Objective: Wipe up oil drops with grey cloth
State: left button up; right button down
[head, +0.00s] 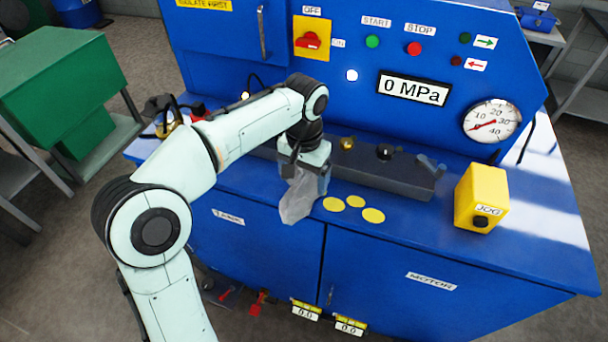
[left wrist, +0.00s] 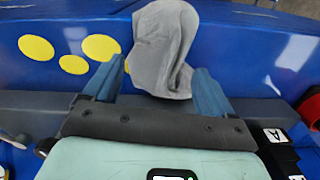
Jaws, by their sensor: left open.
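The grey cloth (head: 297,200) lies crumpled at the front edge of the blue bench top and hangs partly over it. Three flat yellow oil drops (head: 333,204), (head: 355,201), (head: 373,215) lie on the bench top just right of it. My left gripper (head: 305,178) points down at the cloth. In the left wrist view its two blue fingers (left wrist: 159,68) stand apart, with the cloth (left wrist: 158,45) between and beyond the tips. The drops (left wrist: 100,47) show left of the cloth there. I cannot tell whether a finger touches the cloth. My right gripper is not in view.
A dark block with levers (head: 385,168) runs along the bench behind the drops. A yellow JOG box (head: 481,197) stands at the right. The blue panel with a red switch (head: 308,41) and gauge (head: 491,121) rises behind. Bare bench top lies right of the drops.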

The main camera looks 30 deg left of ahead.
pick_arm(q)
jog(key=shift+f+b, duration=0.45)
jog(key=shift+f, duration=0.7)
jog(key=shift+c, duration=0.5)
grip_shut()
